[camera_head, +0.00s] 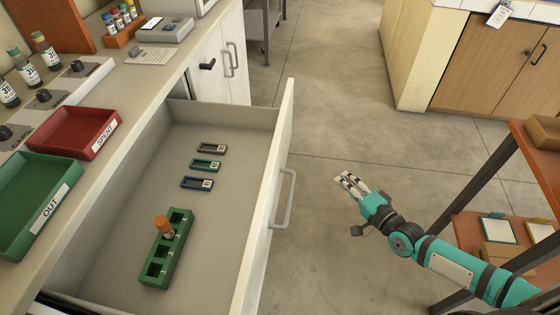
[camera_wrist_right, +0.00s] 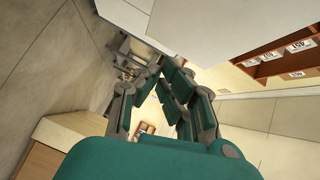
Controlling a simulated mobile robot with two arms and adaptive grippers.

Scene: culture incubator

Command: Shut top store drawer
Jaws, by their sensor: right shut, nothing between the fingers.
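The top store drawer (camera_head: 225,121) is pulled well out from under the counter at the left of the head view. Its white front panel has a grey bar handle (camera_head: 286,199) on the outer face. My left gripper is not in view.
The counter holds a red SPENT tray (camera_head: 112,121), a green OUT tray (camera_head: 64,222), bottles and instruments. A shelf unit (camera_head: 500,150) stands at the right near my right arm. Wooden cabinets (camera_head: 482,60) are at the back. The floor (camera_head: 330,110) between is clear.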

